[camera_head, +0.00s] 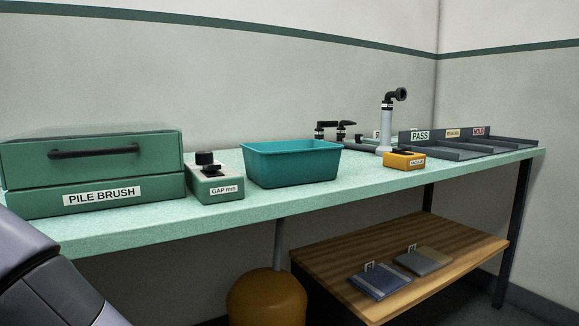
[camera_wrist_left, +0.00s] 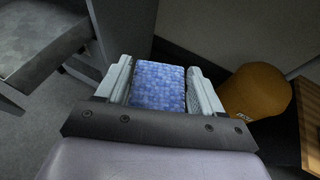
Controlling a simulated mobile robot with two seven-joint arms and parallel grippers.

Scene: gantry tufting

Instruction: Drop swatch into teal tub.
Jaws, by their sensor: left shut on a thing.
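The teal tub (camera_head: 292,165) stands upright on the bench, right of the gap box; its inside floor is hidden from this angle. In the left wrist view a blue mottled swatch (camera_wrist_left: 158,87) sits between the two fingers of my left gripper (camera_wrist_left: 160,82), which is shut on it. The swatch is held over the floor area, away from the tub, and the tub is not in the wrist view. In the head view part of my left arm shows at the lower left; its gripper and the swatch are out of that picture. My right gripper is in neither view.
On the green bench (camera_head: 230,217) stand a pile brush box (camera_head: 95,170), a gap box (camera_head: 215,184), a yellow box (camera_head: 404,160) and a sorting tray marked PASS (camera_head: 440,148).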

